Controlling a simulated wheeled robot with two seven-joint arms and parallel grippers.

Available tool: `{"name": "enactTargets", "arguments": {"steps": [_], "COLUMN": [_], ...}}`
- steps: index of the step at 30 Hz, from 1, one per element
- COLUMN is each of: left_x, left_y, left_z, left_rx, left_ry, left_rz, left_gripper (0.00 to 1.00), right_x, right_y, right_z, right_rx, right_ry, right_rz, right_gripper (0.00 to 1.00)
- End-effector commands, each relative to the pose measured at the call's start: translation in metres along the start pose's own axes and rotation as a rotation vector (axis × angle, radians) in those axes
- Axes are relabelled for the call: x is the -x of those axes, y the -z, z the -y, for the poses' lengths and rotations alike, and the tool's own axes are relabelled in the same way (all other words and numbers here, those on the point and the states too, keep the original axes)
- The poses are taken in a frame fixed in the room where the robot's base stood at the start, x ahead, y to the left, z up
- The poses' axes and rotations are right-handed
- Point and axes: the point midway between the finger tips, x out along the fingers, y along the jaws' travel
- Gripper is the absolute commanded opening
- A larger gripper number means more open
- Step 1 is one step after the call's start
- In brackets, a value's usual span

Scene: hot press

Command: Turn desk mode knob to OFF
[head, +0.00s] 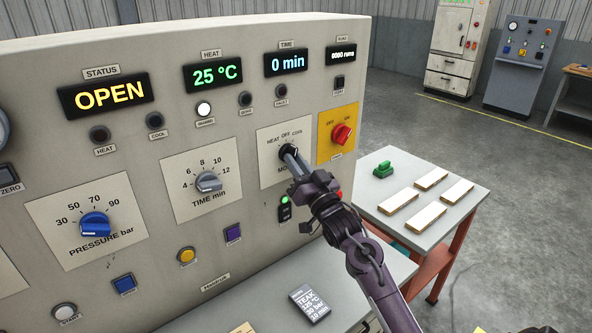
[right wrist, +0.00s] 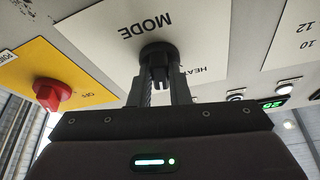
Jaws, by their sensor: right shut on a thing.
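The desk's mode knob (head: 288,153) is a dark knob on a white plate marked HEAT, OFF and COOL. It also shows in the right wrist view (right wrist: 158,55), under the word MODE. My right gripper (head: 291,156) is at the knob, with its two fingers on either side of it and shut on it. The gripper hides part of the knob in the head view, and I cannot tell which mark the knob points to. The status display (head: 109,96) reads OPEN. My left gripper is not in view.
Right of the mode plate is a red switch (head: 342,133) on a yellow plate. A time knob (head: 208,182) and a blue pressure knob (head: 95,225) sit to the left. A table (head: 380,206) at right holds several pale slabs and a green object (head: 383,169).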

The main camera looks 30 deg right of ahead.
Motion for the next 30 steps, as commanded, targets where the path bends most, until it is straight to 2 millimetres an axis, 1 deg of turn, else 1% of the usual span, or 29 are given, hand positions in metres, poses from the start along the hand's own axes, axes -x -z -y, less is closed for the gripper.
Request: {"name": "enactTargets", "arguments": {"steps": [1, 3, 12, 19, 29, 30], "left_x": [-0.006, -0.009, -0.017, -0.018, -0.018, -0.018], "left_y": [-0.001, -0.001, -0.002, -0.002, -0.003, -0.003], "left_z": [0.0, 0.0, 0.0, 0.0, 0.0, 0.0], "left_rx": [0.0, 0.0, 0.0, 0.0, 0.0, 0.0], "left_ry": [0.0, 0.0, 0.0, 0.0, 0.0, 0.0], "left_rz": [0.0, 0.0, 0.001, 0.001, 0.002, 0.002], "left_gripper": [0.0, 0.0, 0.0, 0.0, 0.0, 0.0], "right_x": [0.001, 0.001, 0.0, 0.0, 0.0, 0.0], "right_y": [-0.003, -0.003, -0.001, -0.001, 0.0, 0.0], "right_z": [-0.002, -0.002, -0.003, -0.003, -0.003, -0.003], "right_rx": [0.036, 0.078, 0.202, 0.233, 0.234, 0.234], "right_ry": [0.014, 0.033, 0.084, 0.097, 0.098, 0.098], "right_rz": [0.002, 0.002, 0.002, 0.002, 0.002, 0.002], "right_gripper": [0.0, 0.0, 0.0, 0.0, 0.0, 0.18]}}
